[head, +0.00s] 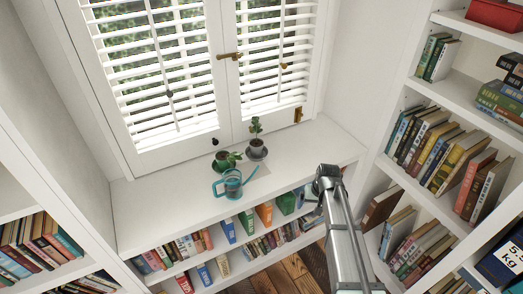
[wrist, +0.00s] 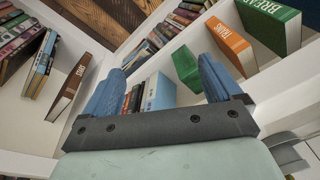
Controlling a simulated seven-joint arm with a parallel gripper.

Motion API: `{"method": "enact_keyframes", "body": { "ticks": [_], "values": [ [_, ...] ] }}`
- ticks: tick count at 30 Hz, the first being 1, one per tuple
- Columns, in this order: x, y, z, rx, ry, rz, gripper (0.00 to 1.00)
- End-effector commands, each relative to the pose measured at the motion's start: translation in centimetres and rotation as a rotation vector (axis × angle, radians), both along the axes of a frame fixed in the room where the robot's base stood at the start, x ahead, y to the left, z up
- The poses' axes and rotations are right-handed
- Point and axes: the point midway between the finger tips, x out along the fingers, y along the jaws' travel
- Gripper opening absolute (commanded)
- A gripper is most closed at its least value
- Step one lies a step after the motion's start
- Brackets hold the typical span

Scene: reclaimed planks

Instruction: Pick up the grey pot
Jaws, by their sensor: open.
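A dark grey pot (head: 257,153) with a leafy plant stands upright on the white window sill, close to the shutters. A second small plant (head: 226,160) sits just left of it, and a teal watering can (head: 232,186) stands in front of them. My gripper (wrist: 163,72) shows in the wrist view with its two blue fingers spread and nothing between them. It faces the bookshelves, and the pot is not in that view. In the head view my arm reaches up to the sill's right front edge, right of and nearer than the pot; the fingers are hard to make out there.
Low shelves with books run below the sill (head: 150,210), whose left part is clear. A tall bookcase (head: 420,190) stands close on the right. White shutters (head: 160,80) and a side wall close off the back. Wooden floor (head: 300,270) shows below.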

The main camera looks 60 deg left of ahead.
Motion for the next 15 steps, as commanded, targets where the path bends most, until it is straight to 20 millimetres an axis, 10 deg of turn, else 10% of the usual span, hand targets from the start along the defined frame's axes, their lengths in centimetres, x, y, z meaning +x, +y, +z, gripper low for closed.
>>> {"method": "enact_keyframes", "body": {
  "ticks": [6,15],
  "values": [
    [-2.3,12.4,8.6,0.105,-0.015,0.169,0.92],
    [-2.3,23.7,19.0,0.212,-0.020,0.424,0.92]
  ]
}}
